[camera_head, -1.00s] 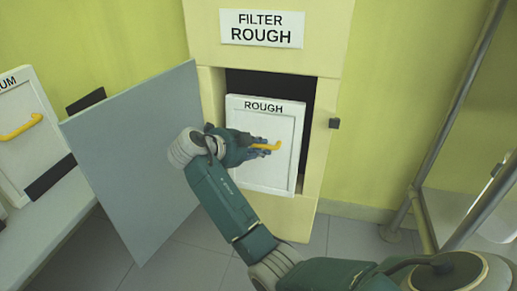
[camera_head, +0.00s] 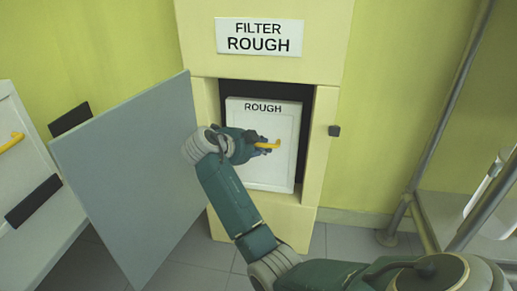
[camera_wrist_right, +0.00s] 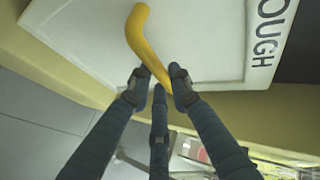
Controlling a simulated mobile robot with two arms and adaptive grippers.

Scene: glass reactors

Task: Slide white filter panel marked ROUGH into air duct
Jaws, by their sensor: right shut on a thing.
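The white filter panel marked ROUGH (camera_head: 285,115) stands upright in the opening of the yellow air duct (camera_head: 322,130), under a FILTER ROUGH sign (camera_head: 259,37). Dark gaps show above it and along its right side. My right gripper (camera_head: 262,146) is shut on the panel's yellow handle (camera_head: 271,145). In the right wrist view the fingers (camera_wrist_right: 160,88) close around the lower end of the yellow handle (camera_wrist_right: 143,40), with the white panel (camera_wrist_right: 205,40) behind. The wrist hides the panel's left middle part. My left gripper is not in view.
The duct's grey door (camera_head: 130,170) hangs wide open to the left. Another white panel (camera_head: 25,150) with a yellow handle stands at the far left. A metal rail frame (camera_head: 440,125) stands at the right. The small dark latch (camera_head: 334,131) sits on the duct's right edge.

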